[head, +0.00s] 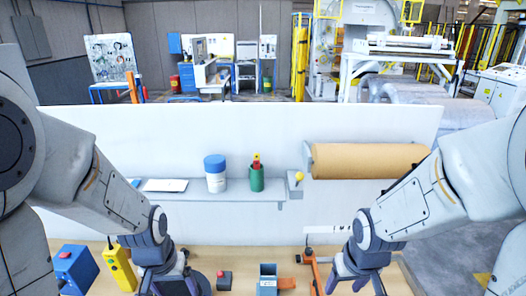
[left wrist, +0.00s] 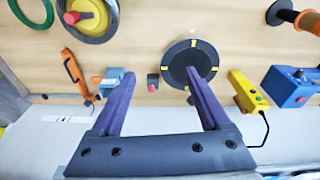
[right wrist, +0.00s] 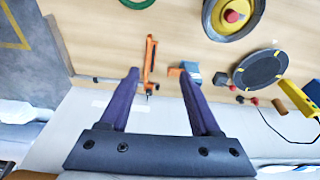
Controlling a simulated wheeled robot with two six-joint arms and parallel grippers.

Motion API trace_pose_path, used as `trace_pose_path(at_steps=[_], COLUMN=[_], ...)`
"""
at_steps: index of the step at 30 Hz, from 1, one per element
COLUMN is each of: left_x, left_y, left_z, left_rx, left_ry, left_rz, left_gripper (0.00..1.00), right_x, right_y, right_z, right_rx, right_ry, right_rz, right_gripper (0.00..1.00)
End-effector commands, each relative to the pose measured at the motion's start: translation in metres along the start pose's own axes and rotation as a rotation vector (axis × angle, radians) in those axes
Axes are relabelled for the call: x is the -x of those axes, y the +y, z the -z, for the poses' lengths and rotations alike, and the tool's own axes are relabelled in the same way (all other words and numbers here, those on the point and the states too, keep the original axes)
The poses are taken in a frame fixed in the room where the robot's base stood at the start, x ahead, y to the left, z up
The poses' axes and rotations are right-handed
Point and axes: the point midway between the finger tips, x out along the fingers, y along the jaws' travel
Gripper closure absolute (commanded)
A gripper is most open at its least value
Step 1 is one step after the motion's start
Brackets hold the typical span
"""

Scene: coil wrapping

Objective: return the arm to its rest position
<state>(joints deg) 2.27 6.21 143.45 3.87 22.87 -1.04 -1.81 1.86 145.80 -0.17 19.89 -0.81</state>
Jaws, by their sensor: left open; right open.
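My right gripper (head: 356,286) hangs low over the wooden table on the right of the head view. My left gripper (head: 174,285) hangs low on the left, partly cut off by the bottom edge. In the left wrist view, the left gripper (left wrist: 159,74) has its purple fingers apart with nothing between them but table and small items beyond. In the right wrist view, the right gripper (right wrist: 158,72) is also open and empty.
The table holds a black disc (left wrist: 178,70), an orange tool (left wrist: 73,68), a yellow pendant (head: 119,266) and a blue box (head: 74,268). A white panel (head: 250,130) behind carries a shelf with a blue-lidded tub (head: 215,180) and a brown roll (head: 368,158).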

Motion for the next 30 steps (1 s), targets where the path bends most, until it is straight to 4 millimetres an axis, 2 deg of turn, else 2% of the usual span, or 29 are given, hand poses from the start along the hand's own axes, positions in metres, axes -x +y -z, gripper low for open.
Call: trace_pose_path(at_steps=[4, 6, 14, 17, 21, 25, 30], left_x=[0.022, 0.002, -0.030, -0.047, -0.070, -0.081, -0.083], left_y=[0.006, 0.020, 0.067, 0.087, 0.112, 0.123, 0.128], left_z=[0.001, -0.008, -0.047, -0.070, -0.112, -0.142, -0.161], left_rx=[-0.096, -0.140, -0.312, -0.402, -0.548, -0.650, -0.708], left_ry=[0.114, 0.093, 0.035, 0.005, -0.044, -0.084, -0.109], left_rz=[0.018, 0.005, -0.036, -0.056, -0.082, -0.098, -0.104], left_gripper=[0.21, 0.21, 0.21, 0.21, 0.21, 0.21, 0.21], right_x=[0.007, -0.010, -0.039, -0.053, -0.073, -0.081, -0.081], right_y=[0.009, -0.009, -0.062, -0.085, -0.115, -0.131, -0.136], right_z=[-0.003, -0.011, -0.046, -0.068, -0.108, -0.137, -0.154], right_rx=[-0.055, -0.001, 0.175, 0.265, 0.412, 0.514, 0.573], right_ry=[0.016, 0.005, -0.046, -0.073, -0.117, -0.153, -0.177], right_rz=[-0.007, 0.009, 0.061, 0.086, 0.121, 0.144, 0.153], right_gripper=[0.36, 0.36, 0.36, 0.36, 0.36, 0.36, 0.36])
